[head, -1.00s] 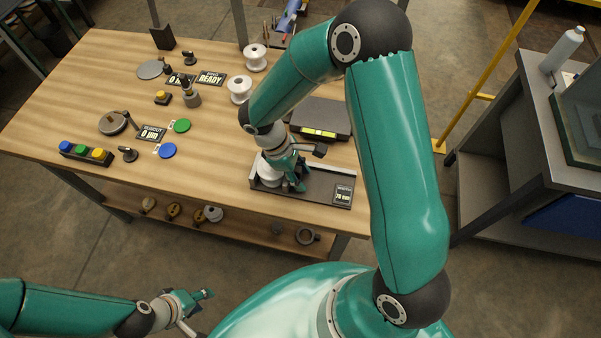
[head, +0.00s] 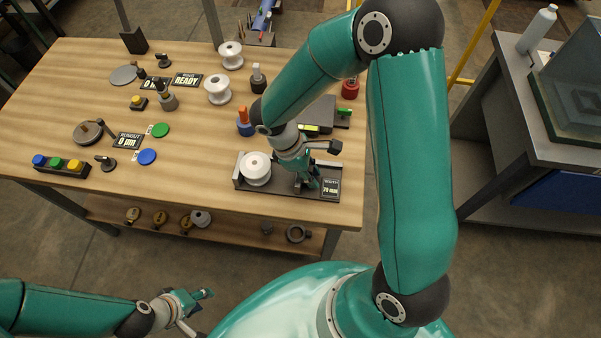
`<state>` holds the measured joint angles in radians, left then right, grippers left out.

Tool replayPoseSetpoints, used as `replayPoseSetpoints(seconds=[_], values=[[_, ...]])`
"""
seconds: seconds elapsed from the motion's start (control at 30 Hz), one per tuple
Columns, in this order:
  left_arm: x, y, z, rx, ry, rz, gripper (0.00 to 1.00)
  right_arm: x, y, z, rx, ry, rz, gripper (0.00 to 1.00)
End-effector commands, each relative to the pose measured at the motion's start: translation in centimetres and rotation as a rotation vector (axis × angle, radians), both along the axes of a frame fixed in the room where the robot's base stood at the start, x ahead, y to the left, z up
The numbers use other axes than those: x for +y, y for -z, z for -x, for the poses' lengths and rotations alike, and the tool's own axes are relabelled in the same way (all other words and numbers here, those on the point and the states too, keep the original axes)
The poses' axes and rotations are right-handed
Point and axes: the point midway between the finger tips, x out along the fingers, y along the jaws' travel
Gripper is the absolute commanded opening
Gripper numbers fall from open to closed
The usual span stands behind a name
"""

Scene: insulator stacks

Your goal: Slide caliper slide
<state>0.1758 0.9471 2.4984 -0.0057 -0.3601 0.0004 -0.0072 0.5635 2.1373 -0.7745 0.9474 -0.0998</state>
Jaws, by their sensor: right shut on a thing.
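The caliper (head: 240,182) is a dark, flat gauge near the table's front right edge, with an upright end at its left and a small WIDTH display (head: 330,187) at its right. A white spool-shaped insulator (head: 256,167) stands upright on its left part. My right gripper (head: 307,181) points down over the right part of the caliper, right of the insulator and apart from it. It is shut on the caliper slide, which its fingers mostly hide. My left gripper (head: 198,298) is far from the caliper, low at the left in front of the table; its jaw state is unclear.
Two white insulators (head: 218,90) (head: 230,54) stand farther back. An orange-and-blue piece (head: 245,122) and a dark box (head: 318,112) are close behind the caliper. Buttons, coloured discs and signs fill the table's left. My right arm crosses the right side of the view.

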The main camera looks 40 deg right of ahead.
Motion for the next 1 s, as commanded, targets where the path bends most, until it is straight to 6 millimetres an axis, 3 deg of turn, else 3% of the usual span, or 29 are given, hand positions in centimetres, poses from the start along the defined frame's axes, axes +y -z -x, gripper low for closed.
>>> replayPoseSetpoints(seconds=[0.13,0.47,0.5,0.6,1.0], values=[[0.03,0.71,0.02,0.0,-0.001,0.0,0.4,-1.32,0.09,1.21,-0.001,-0.001,0.001,0.0],[0.03,0.63,0.01,0.0,-0.001,0.0,0.4,-1.59,-0.04,1.52,0.005,-0.003,0.005,0.0],[0.03,0.63,0.01,0.0,-0.001,0.0,0.4,-1.59,-0.04,1.52,0.005,-0.003,0.005,0.29],[0.03,0.63,0.01,0.0,-0.001,0.0,0.4,-1.55,-0.02,1.47,0.004,-0.004,0.005,0.46],[0.02,0.58,0.0,0.0,-0.001,0.0,0.4,-1.34,-0.36,1.19,-0.001,-0.003,0.003,0.48]])
